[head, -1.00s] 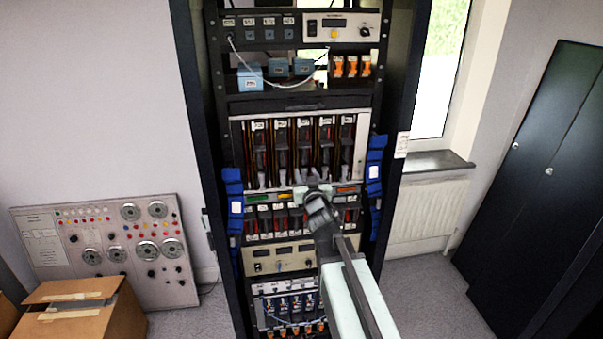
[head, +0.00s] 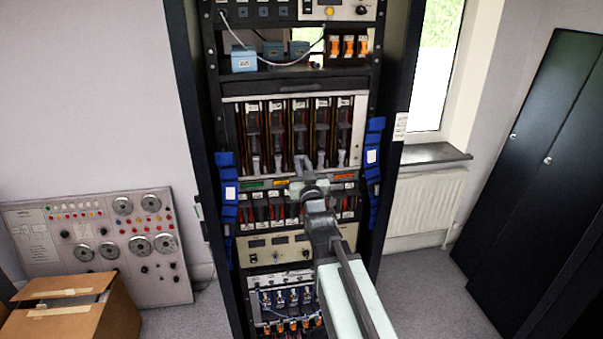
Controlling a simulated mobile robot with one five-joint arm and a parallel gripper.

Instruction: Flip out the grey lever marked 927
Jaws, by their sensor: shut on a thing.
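A row of dark upright modules (head: 303,120) sits in the rack's middle bay, with small grey levers along their lower ends. The labels are too small to read, so I cannot pick out 927. My gripper (head: 302,171) is at the lower end of the middle module and is shut on a grey lever (head: 300,160) there. This lever seems to stand out from the module more than its neighbours, but my wrist hides part of it. Another grey lever (head: 278,162) is just left, and one (head: 322,158) is just right.
Below the modules run coloured label strips (head: 252,184) and a lower row of red-marked units (head: 262,213). Blue straps (head: 374,165) hang on both sides of the rack. A cardboard box (head: 75,310) and a dial panel (head: 95,245) stand left. Floor to the right is open.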

